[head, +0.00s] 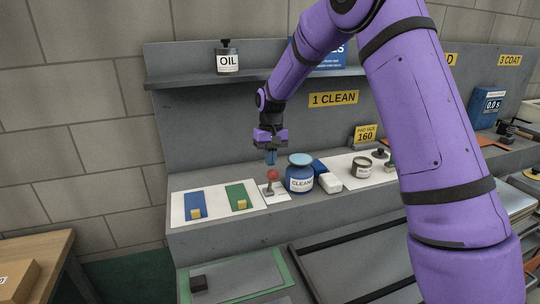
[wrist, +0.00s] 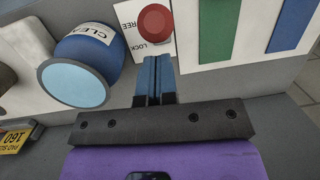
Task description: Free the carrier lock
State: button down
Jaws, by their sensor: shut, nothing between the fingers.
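The carrier lock is a small lever with a round red knob (head: 273,174) on a white plate with dark lettering, left of the blue CLEAN jar. In the wrist view the red knob (wrist: 156,19) stands by the words FREE and LOCK, with FREE partly cut off. I cannot tell which word the lever is set to. My gripper (head: 271,160) points down just above the knob. In the wrist view its blue fingertips (wrist: 155,62) are together and empty, with the knob just beyond them. I cannot tell whether they touch it.
The CLEAN jar (head: 300,178) with its pale blue lid stands close on the right; it also shows in the wrist view (wrist: 85,62). Blue (head: 195,203) and green (head: 237,195) strips with yellow blocks lie left. A white block (head: 330,183) and a tin (head: 362,168) are farther right.

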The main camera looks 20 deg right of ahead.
jog(key=shift+s+a+f, duration=0.1)
jog(key=shift+s+f, duration=0.1)
jog(key=shift+s, duration=0.4)
jog(key=shift+s+f, duration=0.15)
jog(key=shift+s, duration=0.4)
